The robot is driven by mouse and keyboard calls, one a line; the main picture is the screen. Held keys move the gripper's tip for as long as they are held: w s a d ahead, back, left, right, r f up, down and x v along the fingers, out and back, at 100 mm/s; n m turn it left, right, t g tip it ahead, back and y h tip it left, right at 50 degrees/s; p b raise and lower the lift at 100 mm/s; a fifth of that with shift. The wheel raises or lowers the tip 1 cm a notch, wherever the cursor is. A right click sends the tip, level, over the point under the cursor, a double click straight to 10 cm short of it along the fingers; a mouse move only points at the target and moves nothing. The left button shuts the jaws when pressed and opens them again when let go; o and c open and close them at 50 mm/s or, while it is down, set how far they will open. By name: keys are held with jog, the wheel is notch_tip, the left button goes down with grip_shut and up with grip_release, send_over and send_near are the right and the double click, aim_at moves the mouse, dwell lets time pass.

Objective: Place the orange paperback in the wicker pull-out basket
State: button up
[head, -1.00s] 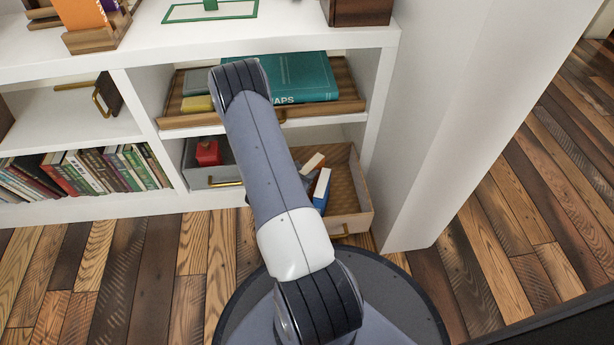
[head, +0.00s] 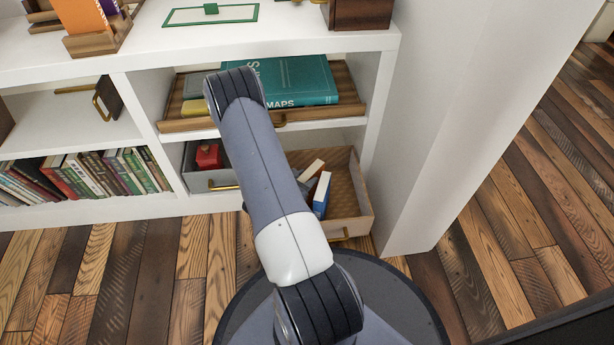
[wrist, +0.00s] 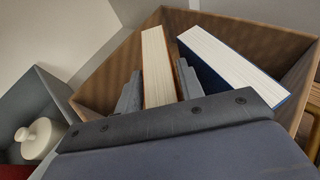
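A book with an orange cover edge and cream pages, the orange paperback (wrist: 158,70), stands page edges up inside the wicker pull-out basket (head: 350,195). It also shows in the head view (head: 312,169), beside my arm. My gripper (wrist: 160,85) has one finger on each side of this book, close against its covers, and appears shut on it. The basket, pulled out at the lowest right shelf, also shows in the wrist view (wrist: 112,75). The book's lower part is hidden.
A blue book (wrist: 225,65) leans in the basket just right of the paperback. A grey drawer (head: 200,178) with a red object (head: 208,155) is to the left. A shelf tray above holds a teal book (head: 295,80). Another orange book (head: 80,15) stands on top.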

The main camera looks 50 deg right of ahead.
jog(key=w+p+v, duration=0.1)
jog(key=p+v, duration=0.2)
jog(key=v, duration=0.7)
jog(key=shift+s+a+r, duration=0.15)
jog(key=shift+s+a, duration=0.25)
jog(key=shift+s, duration=0.15)
jog(key=shift+c, duration=0.2)
dwell(0.3)
